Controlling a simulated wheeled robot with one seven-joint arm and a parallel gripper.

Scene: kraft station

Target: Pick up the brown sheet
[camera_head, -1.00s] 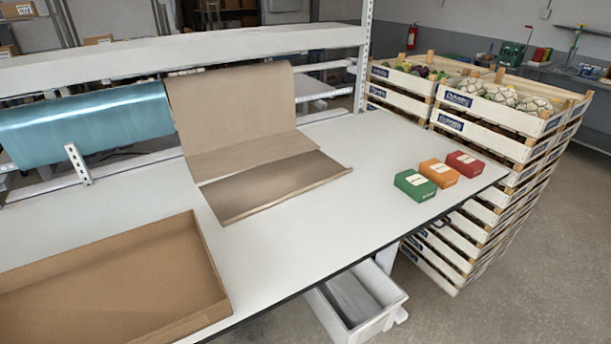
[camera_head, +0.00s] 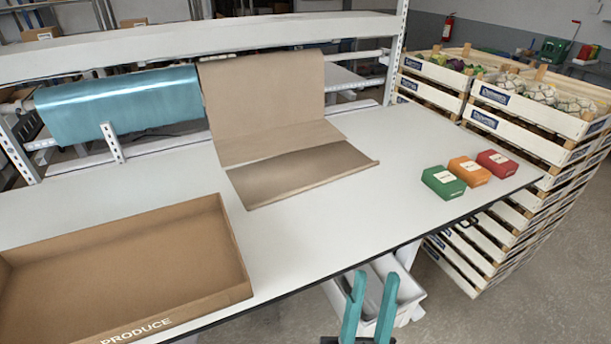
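The brown sheet (camera_head: 305,173) lies on the white table, in front of the brown paper (camera_head: 265,105) that hangs from a roll at the table's back. Its right edge curls up slightly. Its far edge meets the hanging paper, and I cannot tell whether the two are joined. My gripper (camera_head: 372,282) shows two teal fingers at the bottom of the view, in front of the table's front edge. The fingers stand apart with nothing between them. My gripper is well short of the sheet and touches nothing.
An open cardboard produce box (camera_head: 120,270) sits at the table's front left. Green (camera_head: 443,182), orange (camera_head: 469,170) and red (camera_head: 497,163) boxes stand at the right. A teal roll (camera_head: 120,105) hangs at the back. Stacked crates (camera_head: 500,180) stand beyond the table's right end. The table's middle is clear.

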